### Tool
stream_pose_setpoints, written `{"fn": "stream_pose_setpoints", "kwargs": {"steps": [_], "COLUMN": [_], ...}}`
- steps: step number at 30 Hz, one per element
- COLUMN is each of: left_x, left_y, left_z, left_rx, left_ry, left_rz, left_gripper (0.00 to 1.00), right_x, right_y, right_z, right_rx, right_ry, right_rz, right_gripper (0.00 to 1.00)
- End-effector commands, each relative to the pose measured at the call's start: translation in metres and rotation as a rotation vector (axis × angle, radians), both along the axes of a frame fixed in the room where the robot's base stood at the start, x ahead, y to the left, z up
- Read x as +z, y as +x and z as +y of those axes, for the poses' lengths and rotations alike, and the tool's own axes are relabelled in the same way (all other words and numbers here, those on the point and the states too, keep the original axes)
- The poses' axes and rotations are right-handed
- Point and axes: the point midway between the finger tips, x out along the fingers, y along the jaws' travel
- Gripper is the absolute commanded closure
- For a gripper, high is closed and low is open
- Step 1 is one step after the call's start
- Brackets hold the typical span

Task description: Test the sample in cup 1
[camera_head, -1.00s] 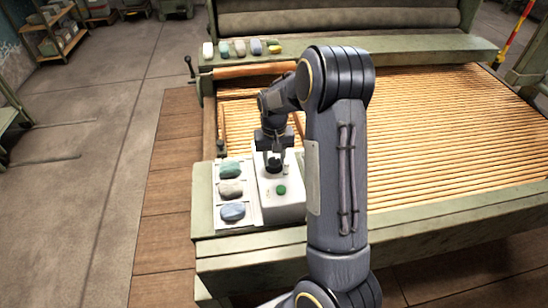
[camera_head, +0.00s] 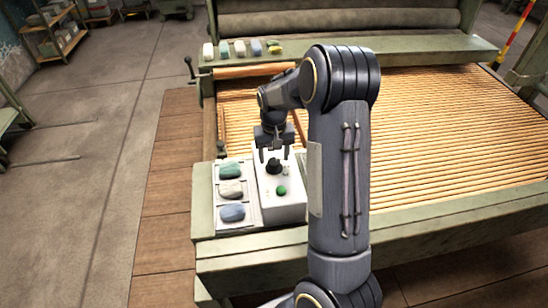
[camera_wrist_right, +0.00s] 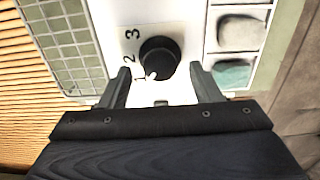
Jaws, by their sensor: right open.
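A white tester box (camera_head: 292,212) stands on the front left corner of the green frame. It carries a black dial knob (camera_head: 273,166) and a green button (camera_head: 281,190). In the right wrist view the knob (camera_wrist_right: 160,54) has numerals 1, 2 and 3 beside it, and its white pointer is near the 1. Left of the box, a pale tray (camera_head: 246,214) holds a green, a beige (camera_head: 230,189) and a blue (camera_head: 232,212) sample in separate compartments; no cup numbers are legible. My right gripper (camera_head: 274,153) is open and empty above the knob, apart from it. My left gripper is out of view.
A slatted wooden bed (camera_head: 430,130) fills the right side. Several coloured lumps (camera_head: 240,48) lie on the far rail. A crank handle (camera_head: 190,68) sticks out at the left. My right arm hides part of the bed. The floor at left is clear.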

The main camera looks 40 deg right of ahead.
Motion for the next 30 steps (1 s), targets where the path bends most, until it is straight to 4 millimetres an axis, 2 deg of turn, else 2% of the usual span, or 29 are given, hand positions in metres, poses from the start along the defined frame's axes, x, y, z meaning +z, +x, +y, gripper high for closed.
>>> {"fn": "stream_pose_setpoints", "kwargs": {"steps": [6,12,30], "left_x": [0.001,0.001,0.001], "left_y": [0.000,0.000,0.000], "left_z": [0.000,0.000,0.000], "left_rx": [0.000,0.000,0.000], "left_ry": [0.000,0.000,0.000], "left_rz": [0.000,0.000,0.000], "left_gripper": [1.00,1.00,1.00], "right_x": [0.040,0.060,0.063], "right_y": [0.001,0.000,0.000], "right_z": [0.000,0.000,0.000], "right_rx": [0.001,0.001,0.001], "right_ry": [-0.001,-0.001,0.000], "right_rz": [-0.005,-0.002,-0.001], "right_gripper": [0.42,0.42,0.42]}}
